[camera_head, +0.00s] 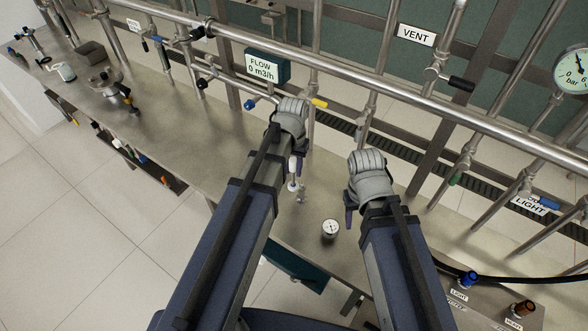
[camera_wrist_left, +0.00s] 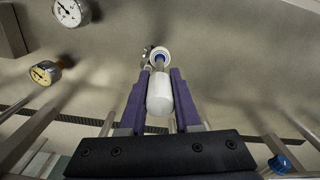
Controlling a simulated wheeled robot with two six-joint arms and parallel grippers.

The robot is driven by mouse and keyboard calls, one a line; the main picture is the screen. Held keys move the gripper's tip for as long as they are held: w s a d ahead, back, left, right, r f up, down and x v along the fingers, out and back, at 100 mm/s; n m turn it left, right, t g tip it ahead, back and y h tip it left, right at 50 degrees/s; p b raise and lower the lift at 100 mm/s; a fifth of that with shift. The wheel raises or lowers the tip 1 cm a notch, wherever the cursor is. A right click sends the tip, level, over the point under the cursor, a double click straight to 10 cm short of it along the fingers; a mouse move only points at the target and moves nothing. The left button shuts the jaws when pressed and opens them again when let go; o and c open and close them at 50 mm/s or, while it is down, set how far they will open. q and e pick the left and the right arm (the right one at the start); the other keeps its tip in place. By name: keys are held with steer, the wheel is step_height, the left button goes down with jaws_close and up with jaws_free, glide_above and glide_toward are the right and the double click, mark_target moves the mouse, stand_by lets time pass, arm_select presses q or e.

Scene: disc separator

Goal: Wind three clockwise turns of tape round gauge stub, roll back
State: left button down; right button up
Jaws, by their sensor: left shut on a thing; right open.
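My left gripper (camera_head: 294,168) is shut on a white rounded piece (camera_wrist_left: 160,94), held between its two purple fingers. A loose-looking round gauge (camera_head: 330,229) lies on the bench. My right gripper (camera_head: 350,208) is open and empty right of the roll; one finger is mostly hidden.
The steel bench (camera_head: 200,150) is fairly clear left of my arms. Pipes with valves and a FLOW box (camera_head: 267,67) run behind. A bar gauge (camera_head: 573,69) is at the right. A yellow-faced gauge (camera_wrist_left: 44,72) shows in the left wrist view. A black hose (camera_head: 520,280) lies right.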

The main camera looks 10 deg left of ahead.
arm_select(q)
steer(key=shift+w+a, duration=0.3)
steer(key=shift+w, duration=0.35)
steer(key=shift+w+d, duration=0.25)
steer(key=shift+w, duration=0.65)
steer(key=shift+w+d, duration=0.65)
steer(key=shift+d, duration=0.05)
